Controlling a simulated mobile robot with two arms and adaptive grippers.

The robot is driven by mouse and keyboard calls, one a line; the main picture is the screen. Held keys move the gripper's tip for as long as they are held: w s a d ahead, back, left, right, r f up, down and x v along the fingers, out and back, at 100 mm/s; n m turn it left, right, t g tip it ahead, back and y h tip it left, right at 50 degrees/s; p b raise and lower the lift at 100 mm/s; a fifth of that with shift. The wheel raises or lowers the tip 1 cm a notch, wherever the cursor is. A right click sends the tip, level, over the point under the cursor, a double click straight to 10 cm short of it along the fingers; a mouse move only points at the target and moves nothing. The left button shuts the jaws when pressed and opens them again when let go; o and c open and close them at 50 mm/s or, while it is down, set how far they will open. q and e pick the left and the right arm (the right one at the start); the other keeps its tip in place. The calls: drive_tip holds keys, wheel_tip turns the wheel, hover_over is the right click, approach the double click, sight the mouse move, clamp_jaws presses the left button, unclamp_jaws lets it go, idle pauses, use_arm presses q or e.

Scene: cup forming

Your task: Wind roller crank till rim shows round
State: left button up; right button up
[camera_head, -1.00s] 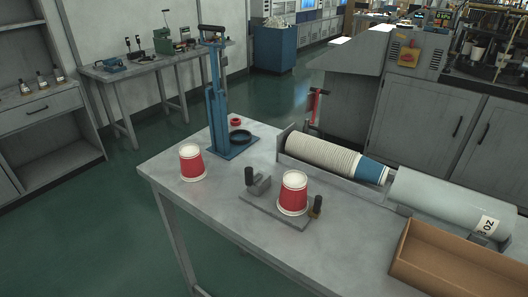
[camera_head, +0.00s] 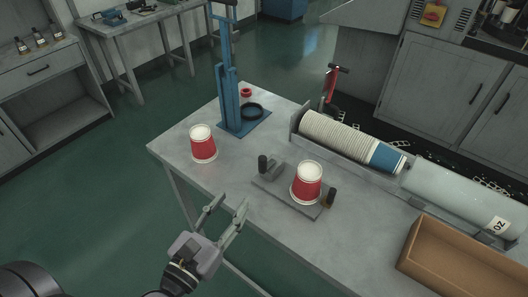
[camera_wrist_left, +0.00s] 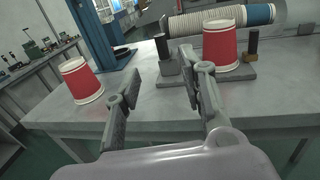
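A red-and-white paper cup (camera_head: 307,184) sits upside down or upright, I cannot tell which, on a small grey roller fixture (camera_head: 268,188) on the table. The fixture has a dark upright handle (camera_head: 262,164) at its left and a brown-and-dark knob (camera_head: 330,198) at its right. The cup also shows in the left wrist view (camera_wrist_left: 220,46). My left gripper (camera_head: 226,210) is open and empty at the table's near edge, in front of the fixture. In the left wrist view its fingers are apart with nothing between them. My right gripper is not in view.
A second red cup (camera_head: 203,146) stands on the table at left, near a blue lever press (camera_head: 236,112). A row of stacked cups (camera_head: 338,137) lies in a trough behind the fixture. A cardboard box (camera_head: 462,262) stands at right. The table's near left part is clear.

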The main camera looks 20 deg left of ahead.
sight(260, 163)
use_arm(q)
drive_tip(key=w+p, duration=0.1)
drive_tip(key=w, duration=0.3)
drive_tip(key=w+d+p, duration=0.1)
drive_tip(key=w+p, duration=0.1)
drive_tip(key=w, duration=0.3)
drive_tip(key=w+d+p, duration=0.1)
drive_tip(key=w+p, duration=0.1)
drive_tip(key=w, duration=0.3)
drive_tip(key=shift+w+d, duration=0.15)
drive_tip(key=shift+d, duration=0.1)
drive_tip(key=shift+w, duration=0.35)
clamp_jaws()
